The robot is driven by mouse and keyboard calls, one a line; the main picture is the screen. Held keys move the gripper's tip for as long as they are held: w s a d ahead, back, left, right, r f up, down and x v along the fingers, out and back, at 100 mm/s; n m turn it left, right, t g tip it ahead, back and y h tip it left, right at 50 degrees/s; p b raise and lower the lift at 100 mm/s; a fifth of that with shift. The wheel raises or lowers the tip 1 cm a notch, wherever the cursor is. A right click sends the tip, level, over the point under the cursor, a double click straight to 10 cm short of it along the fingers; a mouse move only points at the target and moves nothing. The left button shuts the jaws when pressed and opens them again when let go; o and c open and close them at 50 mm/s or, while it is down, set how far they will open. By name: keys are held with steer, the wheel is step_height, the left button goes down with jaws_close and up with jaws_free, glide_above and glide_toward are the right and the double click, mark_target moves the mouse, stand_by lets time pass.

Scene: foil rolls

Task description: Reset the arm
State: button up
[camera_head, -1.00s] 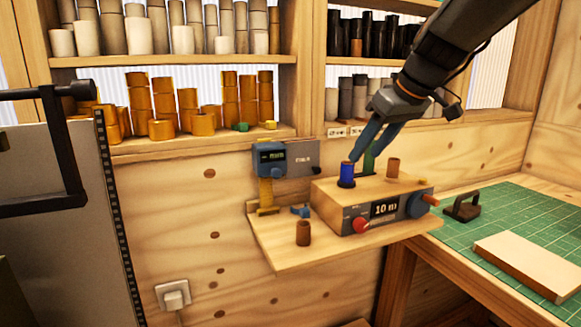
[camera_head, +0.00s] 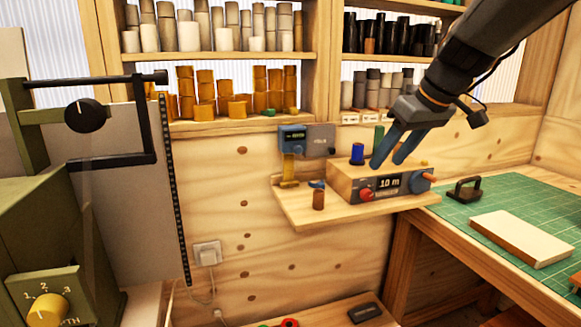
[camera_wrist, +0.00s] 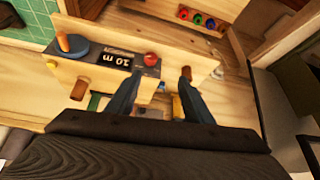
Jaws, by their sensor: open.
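My gripper (camera_head: 391,163) is in the upper right of the head view, in front of the wooden winding box. Its two blue-grey fingers are apart with nothing between them. In the wrist view the open fingers (camera_wrist: 158,76) point toward the wooden shelf. The winding box (camera_head: 343,180) has a "10 m" display, a red button and a dark dial with an orange handle. It also shows in the wrist view (camera_wrist: 92,72). A blue roll (camera_head: 357,153) stands upright on the box's left part, apart from the fingers. A green piece (camera_head: 379,138) stands behind.
A small brown roll (camera_head: 318,199) stands on the wooden shelf (camera_head: 300,216) near a blue gauge (camera_head: 292,139). Shelves above hold several rolls. A green mat (camera_head: 478,205) with a dark handled block (camera_head: 465,189) and a pale board (camera_head: 520,239) lies at right. A green machine (camera_head: 50,220) stands at left.

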steer(key=s+a+f+m+g+h, duration=0.1)
steer(key=s+f+m+g, duration=0.1)
steer(key=s+f, duration=0.8)
steer(key=s+a+f+m+g+h, duration=0.1)
steer(key=s+f+m+g+h, duration=0.1)
steer(key=s+f, duration=0.8)
step_height(320, 180, down, 6)
steer(key=shift+a+f+m+g, duration=0.15)
steer(key=shift+f+m+g, duration=0.15)
steer(key=shift+m, duration=0.4)
